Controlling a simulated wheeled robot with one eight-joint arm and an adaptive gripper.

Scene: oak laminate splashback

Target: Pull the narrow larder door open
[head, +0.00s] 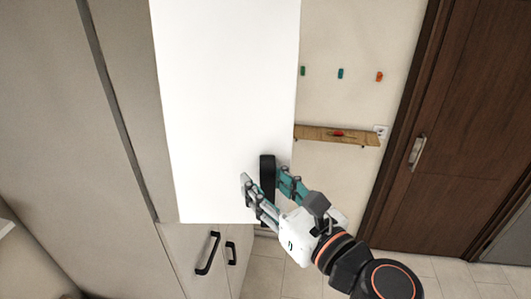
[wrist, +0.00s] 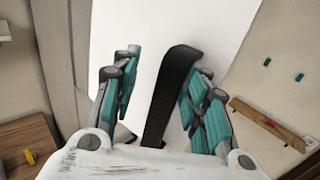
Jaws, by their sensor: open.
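The narrow larder door (head: 225,90) is a tall white panel in the middle of the head view. It also fills the upper middle of the wrist view (wrist: 150,50). A black upright bar handle (head: 267,172) sits near its lower right edge. My gripper (head: 262,183) is at the handle with one finger on each side. In the wrist view the handle (wrist: 172,90) stands between the open teal-padded fingers (wrist: 158,88), nearer the right finger. I cannot tell whether the right finger touches it. The handle's lower end is hidden behind my gripper.
Grey cabinets (head: 60,120) stand at the left, with lower doors bearing black handles (head: 208,253). A wooden wall rack (head: 337,135) and coloured hooks (head: 340,73) are on the wall at right. A brown door (head: 455,140) is further right. Tiled floor (head: 440,268) shows below.

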